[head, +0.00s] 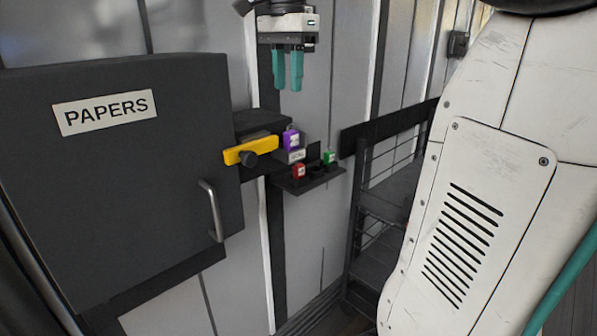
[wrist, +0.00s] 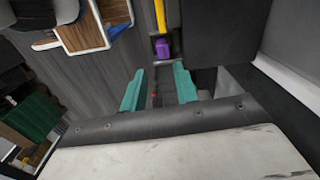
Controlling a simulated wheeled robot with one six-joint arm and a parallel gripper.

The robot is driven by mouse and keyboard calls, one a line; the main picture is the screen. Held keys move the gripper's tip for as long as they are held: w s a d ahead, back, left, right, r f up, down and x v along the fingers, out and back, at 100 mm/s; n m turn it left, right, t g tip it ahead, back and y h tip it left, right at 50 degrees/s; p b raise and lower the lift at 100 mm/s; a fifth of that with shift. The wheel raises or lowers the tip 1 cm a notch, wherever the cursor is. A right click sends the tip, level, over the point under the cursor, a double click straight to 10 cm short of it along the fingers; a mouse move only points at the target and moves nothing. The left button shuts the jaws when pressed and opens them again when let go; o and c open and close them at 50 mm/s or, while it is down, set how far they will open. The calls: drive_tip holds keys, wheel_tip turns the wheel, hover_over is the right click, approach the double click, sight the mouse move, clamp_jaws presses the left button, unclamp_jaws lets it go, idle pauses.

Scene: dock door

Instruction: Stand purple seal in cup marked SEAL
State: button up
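The purple seal (head: 291,139) is a small upright block with a pale label. It stands just behind and above a small pale plate (head: 296,156) whose lettering is too small to read. Whether it sits in a cup there I cannot tell. It also shows in the wrist view (wrist: 162,47), beyond my fingertips. A small dark rack (head: 318,181) below the plate holds a red block and a green block; a dark spot between them may be an empty cup. My gripper (head: 288,88) hangs above the purple seal, fingers apart and empty; its teal fingers frame the lower wrist view (wrist: 158,84).
A dark box marked PAPERS (head: 130,190) with a metal handle (head: 211,210) fills the left. A yellow bar (head: 250,150) with a black knob sits left of the purple seal. The red block (head: 299,171) and green block (head: 328,157) stand close together. Dark shelving (head: 385,200) stands to the right.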

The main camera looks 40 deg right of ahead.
drive_tip(key=s+a+f+n, duration=0.7)
drive_tip(key=s+f+n, duration=0.1)
drive_tip(key=f, duration=0.3)
drive_tip(key=s+a+f+n+t, duration=0.1)
drive_tip(key=s+a+f+n, duration=0.6)
drive_tip(key=s+f+n, duration=0.2)
drive_tip(key=shift+s+f, duration=0.85)
drive_tip(key=shift+s, duration=0.2)
